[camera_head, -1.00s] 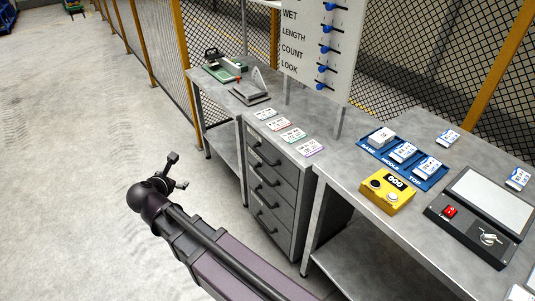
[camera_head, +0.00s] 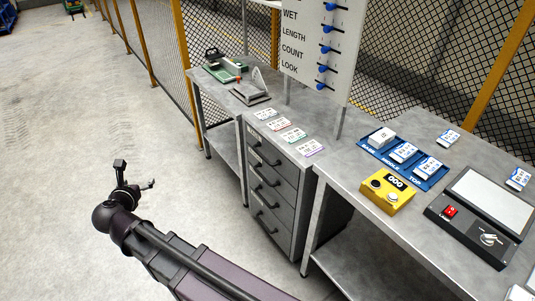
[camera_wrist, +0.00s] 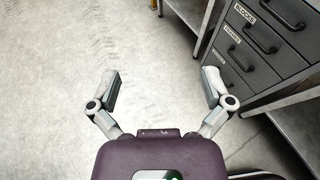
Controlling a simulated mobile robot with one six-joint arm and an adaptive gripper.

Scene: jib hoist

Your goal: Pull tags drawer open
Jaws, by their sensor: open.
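A grey drawer cabinet (camera_head: 287,205) stands under the worktop in the head view, with several shut drawers stacked one above another, each with a dark bar handle. In the wrist view the cabinet (camera_wrist: 262,52) is at the upper right, with small label plates on its drawer fronts.
The worktop (camera_head: 340,175) carries several printed cards, a blue tray (camera_head: 430,183), a yellow counter box (camera_head: 387,191) and a black panel (camera_head: 465,232). A mesh fence (camera_head: 150,45) runs behind. The concrete floor (camera_head: 70,130) left of the cabinet is clear.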

